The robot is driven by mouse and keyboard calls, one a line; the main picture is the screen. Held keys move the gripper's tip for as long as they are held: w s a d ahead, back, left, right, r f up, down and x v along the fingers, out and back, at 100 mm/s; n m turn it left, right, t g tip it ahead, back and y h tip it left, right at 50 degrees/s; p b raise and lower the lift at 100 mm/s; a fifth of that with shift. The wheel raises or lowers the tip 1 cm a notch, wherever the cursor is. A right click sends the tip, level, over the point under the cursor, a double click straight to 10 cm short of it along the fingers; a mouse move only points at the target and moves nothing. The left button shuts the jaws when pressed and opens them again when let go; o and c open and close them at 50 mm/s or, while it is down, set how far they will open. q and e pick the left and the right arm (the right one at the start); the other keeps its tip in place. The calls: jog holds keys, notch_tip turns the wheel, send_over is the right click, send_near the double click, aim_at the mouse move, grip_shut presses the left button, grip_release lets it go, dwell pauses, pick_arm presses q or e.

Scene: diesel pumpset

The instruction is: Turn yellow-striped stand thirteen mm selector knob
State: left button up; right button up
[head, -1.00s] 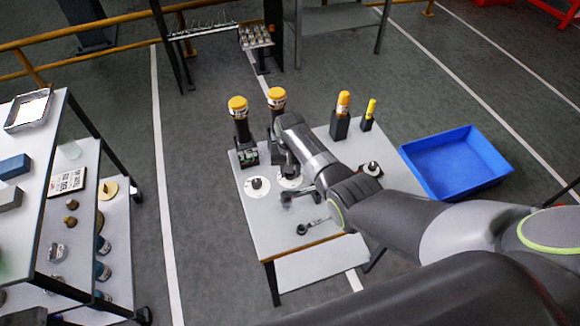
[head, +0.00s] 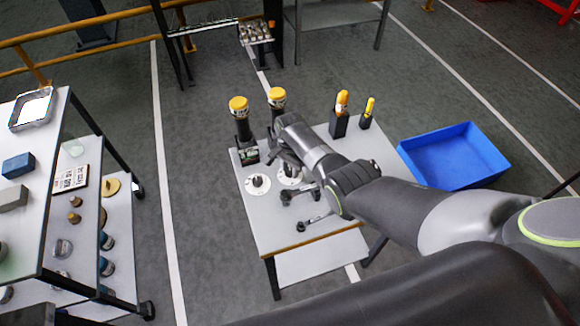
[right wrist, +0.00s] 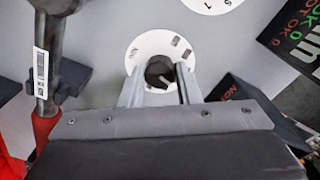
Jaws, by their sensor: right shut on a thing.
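A dark selector knob (head: 291,170) stands on a round white dial (head: 290,181) on the small grey table. My right gripper (head: 288,162) is over it from above, and its fingers partly hide the knob. In the right wrist view the dark knob (right wrist: 158,72) sits between the two fingers of my right gripper (right wrist: 160,80), which is shut on it. The white dial (right wrist: 143,47) with dark marks shows around it. A second knob (head: 257,181) on its own dial is to the left, untouched. I cannot read any size marking. My left gripper is not in view.
Two yellow-capped dark stands (head: 239,118) (head: 277,100) rise behind the dials. Two dark holders with yellow-topped tools (head: 340,112) (head: 367,112) are at the back right. Crank-like dark tools (head: 300,195) lie in front. A blue bin (head: 450,155) is right; a shelf cart (head: 80,130) left.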

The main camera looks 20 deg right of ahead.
aim_at(290, 170)
dwell(0.3)
jog(key=o, duration=1)
jog(key=shift+r, duration=0.1)
jog(key=shift+r, duration=0.25)
notch_tip(290, 170, up, 6)
jog(key=shift+p, duration=0.9)
notch_tip(290, 170, up, 11)
jog(key=shift+f+b, duration=0.15)
jog(key=shift+b, duration=0.2)
